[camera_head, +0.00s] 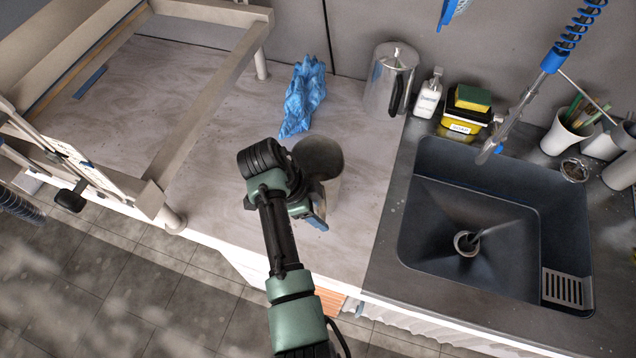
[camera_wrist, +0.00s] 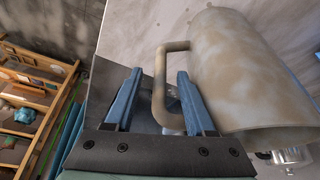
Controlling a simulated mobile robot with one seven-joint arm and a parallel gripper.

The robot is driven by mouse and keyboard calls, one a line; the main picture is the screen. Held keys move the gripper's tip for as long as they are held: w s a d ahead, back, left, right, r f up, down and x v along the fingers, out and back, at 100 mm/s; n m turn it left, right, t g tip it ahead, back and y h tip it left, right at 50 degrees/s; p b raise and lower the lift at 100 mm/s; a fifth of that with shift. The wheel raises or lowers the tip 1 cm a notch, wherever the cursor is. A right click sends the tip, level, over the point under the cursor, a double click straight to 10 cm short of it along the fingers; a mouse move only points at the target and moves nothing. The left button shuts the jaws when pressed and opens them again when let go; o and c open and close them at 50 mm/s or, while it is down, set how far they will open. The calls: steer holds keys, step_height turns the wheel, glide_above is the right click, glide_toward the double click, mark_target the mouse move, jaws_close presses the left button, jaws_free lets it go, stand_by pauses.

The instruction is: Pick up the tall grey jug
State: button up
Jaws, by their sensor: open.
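The tall grey jug (camera_head: 322,156) stands on the pale worktop left of the sink, partly hidden behind my gripper and wrist. In the wrist view, its mottled grey-beige body (camera_wrist: 250,70) fills the upper right, and its squared handle (camera_wrist: 160,85) points left. My gripper (camera_head: 316,212) is at the near side of the jug. Its blue fingers (camera_wrist: 158,78) are open in the wrist view. The handle shows between them, with the right finger appearing to lie in the gap between handle and body. I see no grip on the handle.
A steel pitcher (camera_head: 388,80) with a black handle stands by the wall, beside a white bottle (camera_head: 428,97). A blue cloth (camera_head: 303,95) lies behind the jug.

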steer(key=shift+f, duration=0.2)
jaws_close()
stand_by(1.2)
steer(key=shift+w+r, duration=0.15)
